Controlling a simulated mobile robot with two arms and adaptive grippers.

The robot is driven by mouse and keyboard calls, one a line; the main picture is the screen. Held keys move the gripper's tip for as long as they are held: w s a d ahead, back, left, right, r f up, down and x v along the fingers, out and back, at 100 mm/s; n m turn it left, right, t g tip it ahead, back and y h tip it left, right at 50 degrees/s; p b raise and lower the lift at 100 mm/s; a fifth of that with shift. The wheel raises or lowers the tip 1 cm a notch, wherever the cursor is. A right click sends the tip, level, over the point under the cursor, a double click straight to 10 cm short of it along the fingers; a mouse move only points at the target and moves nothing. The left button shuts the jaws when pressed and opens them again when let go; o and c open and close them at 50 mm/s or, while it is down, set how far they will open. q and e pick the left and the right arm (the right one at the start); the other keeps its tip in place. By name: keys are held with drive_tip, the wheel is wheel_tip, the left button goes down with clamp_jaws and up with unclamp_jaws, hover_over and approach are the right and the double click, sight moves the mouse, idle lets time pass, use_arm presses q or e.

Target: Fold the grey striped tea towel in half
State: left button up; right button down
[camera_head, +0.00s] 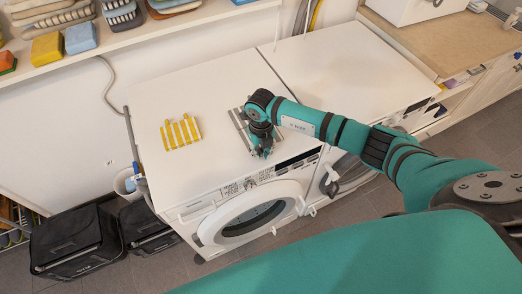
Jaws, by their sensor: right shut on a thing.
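The grey striped tea towel (238,123) lies on top of the left white washing machine, near its right edge. My right gripper (262,154) points down at the towel's front part and is shut on it. The gripper and wrist hide much of the towel, so I cannot tell how it is folded. My left gripper is not in view.
A yellow striped cloth (181,132) lies on the left machine (160,180). A second white machine (330,70) stands to the right. A shelf (150,32) with folded towels and sponges runs along the wall. Black bags (72,243) stand on the floor at left.

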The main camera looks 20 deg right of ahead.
drive_tip(key=shift+r, duration=0.1)
idle(0.4)
drive_tip(key=shift+w+r+g+b, duration=0.35)
drive_tip(key=shift+r+g+b, duration=0.55)
drive_tip(key=shift+b, duration=0.15)
drive_tip(key=r+g+b, duration=0.1)
drive_tip(key=b, duration=0.1)
drive_tip(key=w+r+g+b, duration=0.1)
drive_tip(key=g+b, duration=0.1)
drive_tip(key=shift+w+r+b, duration=0.2)
drive_tip(key=shift+r+b, duration=0.05)
drive_tip(key=shift+b, duration=0.15)
drive_tip(key=shift+w+r+g+b, duration=0.3)
drive_tip(key=shift+r+g+b, duration=0.25)
drive_tip(key=shift+r+b, duration=0.1)
drive_tip(key=shift+w+r+g+b, duration=0.3)
drive_tip(key=shift+r+g+b, duration=0.25)
drive_tip(key=shift+b, duration=0.1)
